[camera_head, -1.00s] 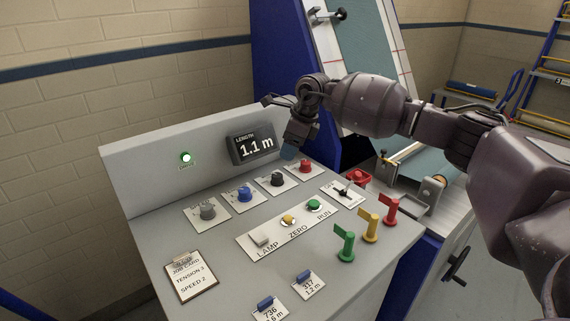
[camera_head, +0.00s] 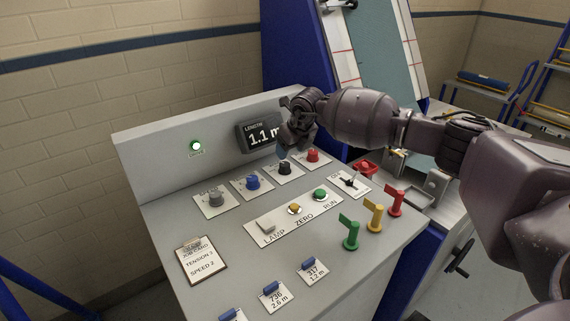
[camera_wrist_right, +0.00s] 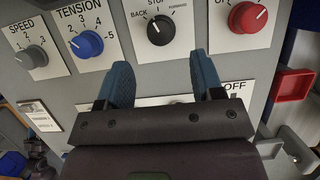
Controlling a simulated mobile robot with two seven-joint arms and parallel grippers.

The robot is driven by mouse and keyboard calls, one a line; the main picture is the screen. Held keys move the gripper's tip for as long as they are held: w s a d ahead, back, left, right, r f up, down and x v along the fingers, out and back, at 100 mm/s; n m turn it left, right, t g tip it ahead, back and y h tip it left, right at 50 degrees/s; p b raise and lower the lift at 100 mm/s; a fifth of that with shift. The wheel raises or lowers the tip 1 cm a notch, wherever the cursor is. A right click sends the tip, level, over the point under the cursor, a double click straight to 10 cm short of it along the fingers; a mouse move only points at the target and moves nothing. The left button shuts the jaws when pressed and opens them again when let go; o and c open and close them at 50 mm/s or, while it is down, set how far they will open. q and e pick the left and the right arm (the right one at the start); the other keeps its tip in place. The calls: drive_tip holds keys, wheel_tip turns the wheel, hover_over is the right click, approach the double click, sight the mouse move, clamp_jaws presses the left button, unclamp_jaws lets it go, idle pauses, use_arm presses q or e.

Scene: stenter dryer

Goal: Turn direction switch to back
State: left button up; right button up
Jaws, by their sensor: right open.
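The direction switch is a black knob labelled BACK, STOP and FORWARD. It shows in the right wrist view (camera_wrist_right: 160,30) and in the head view (camera_head: 285,169). In the head view my right gripper (camera_head: 283,152) hangs just above and behind the knob, partly hiding the length display. My left gripper is out of view.
The blue tension knob (camera_wrist_right: 89,43) and grey speed knob (camera_wrist_right: 35,56) are left of the switch. A red knob (camera_wrist_right: 248,18) and red cup-like part (camera_wrist_right: 292,84) are to its right. Lamp, zero and run buttons (camera_head: 294,209) and coloured flag levers (camera_head: 375,215) stand lower on the panel.

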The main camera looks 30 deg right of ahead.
sight(285, 164)
drive_tip(key=b+x, duration=0.1)
drive_tip(key=x, duration=0.5)
drive_tip(key=shift+w+f, duration=0.1)
drive_tip(key=shift+f, duration=0.1)
drive_tip(key=shift+w+f, duration=0.15)
drive_tip(key=shift+f, duration=0.15)
